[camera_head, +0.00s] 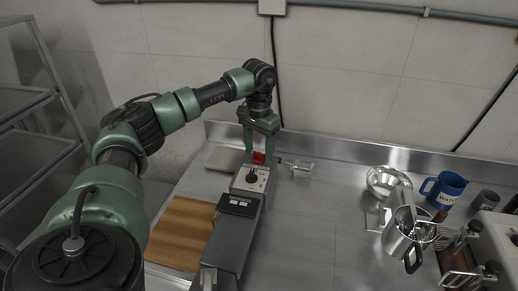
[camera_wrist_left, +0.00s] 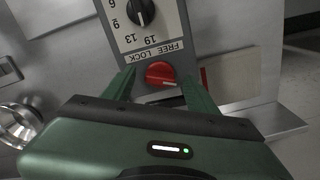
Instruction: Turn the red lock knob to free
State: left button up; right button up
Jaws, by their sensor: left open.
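The red lock knob (camera_head: 259,157) is on the far end of a grey machine with a pale dial panel on the counter. In the left wrist view the red knob (camera_wrist_left: 160,74) sits under a label reading FREE LOCK, with a black dial (camera_wrist_left: 141,12) and numbers beyond it. My left gripper (camera_head: 262,152) is over the knob, pointing down. In the left wrist view its green fingers (camera_wrist_left: 158,88) are open, one on each side of the knob, with gaps visible. Whether the fingertips touch the panel I cannot tell. My right gripper is not in view.
A wooden board (camera_head: 180,234) lies left of the machine. A small clear container (camera_head: 302,165) is right of the knob. A metal bowl (camera_head: 381,181), a steel pot (camera_head: 403,240) and a blue mug (camera_head: 447,188) stand at the right. The counter between is clear.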

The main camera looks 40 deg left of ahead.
pick_arm(q)
grip_shut()
jog(key=shift+n, duration=0.3)
